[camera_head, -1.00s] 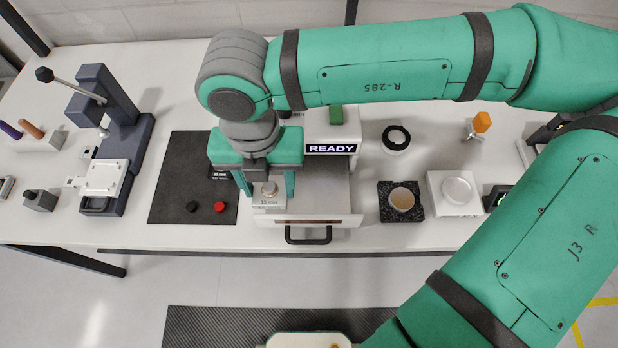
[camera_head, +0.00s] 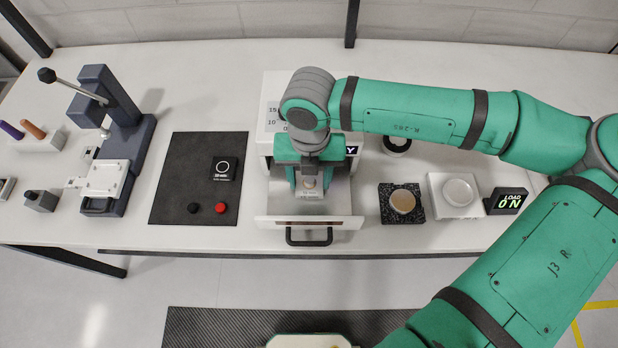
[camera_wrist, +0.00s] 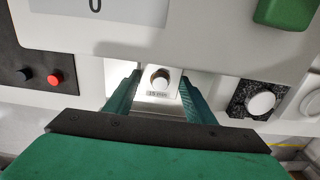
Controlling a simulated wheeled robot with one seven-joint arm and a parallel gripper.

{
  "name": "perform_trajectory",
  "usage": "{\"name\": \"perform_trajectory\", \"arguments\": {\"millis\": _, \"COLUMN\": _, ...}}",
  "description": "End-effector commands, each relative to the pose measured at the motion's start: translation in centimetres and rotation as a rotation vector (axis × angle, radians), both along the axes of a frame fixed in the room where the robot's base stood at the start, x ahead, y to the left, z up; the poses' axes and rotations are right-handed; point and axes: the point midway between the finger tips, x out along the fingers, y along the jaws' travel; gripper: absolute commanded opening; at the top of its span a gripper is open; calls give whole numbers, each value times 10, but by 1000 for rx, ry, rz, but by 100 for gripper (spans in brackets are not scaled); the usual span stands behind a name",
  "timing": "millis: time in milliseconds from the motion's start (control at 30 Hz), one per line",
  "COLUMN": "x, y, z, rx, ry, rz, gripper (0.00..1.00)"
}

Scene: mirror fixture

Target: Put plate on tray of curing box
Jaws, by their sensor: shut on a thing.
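The plate (camera_head: 310,194) is a small pale block with a knob on top and a label on its front that seems to read 15 mm. My gripper (camera_head: 310,186) is shut on it, one finger on each side; the plate also shows between the fingers in the wrist view (camera_wrist: 160,80). The white curing box (camera_head: 271,92) has its tray (camera_head: 342,195) pulled out like a drawer, with a black handle (camera_head: 309,237) in front. The plate is over the tray floor, behind the front panel. I cannot tell whether it touches the floor. My wrist hides part of the box's front.
Left of the tray is a dark mat (camera_head: 175,180) with a black and a red button (camera_head: 220,208). Right of it are a speckled block (camera_head: 415,212) with a round disc, a white square block (camera_head: 440,206) and a small lit display (camera_head: 507,201). A lever press (camera_head: 125,135) stands at left.

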Motion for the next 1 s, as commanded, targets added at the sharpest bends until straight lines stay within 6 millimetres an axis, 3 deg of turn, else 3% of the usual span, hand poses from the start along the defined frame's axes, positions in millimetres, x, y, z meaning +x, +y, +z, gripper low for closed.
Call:
{"name": "perform_trajectory", "arguments": {"millis": 433, "x": 0, "y": 2, "z": -10, "rx": 1, "ry": 0, "rz": 3, "gripper": 23}}
{"name": "perform_trajectory", "arguments": {"millis": 467, "x": 0, "y": 2, "z": -10, "rx": 1, "ry": 0, "rz": 3, "gripper": 57}}
{"name": "perform_trajectory", "arguments": {"millis": 500, "x": 0, "y": 2, "z": -10, "rx": 0, "ry": 0, "rz": 3, "gripper": 66}}
{"name": "perform_trajectory", "arguments": {"millis": 533, "x": 0, "y": 2, "z": -10, "rx": 0, "ry": 0, "rz": 4, "gripper": 68}}
{"name": "perform_trajectory", "arguments": {"millis": 867, "x": 0, "y": 4, "z": -8, "rx": 0, "ry": -1, "rz": 8, "gripper": 68}}
{"name": "perform_trajectory", "arguments": {"millis": 1000, "x": 1, "y": 1, "z": 6, "rx": -2, "ry": -3, "rz": 3, "gripper": 68}}
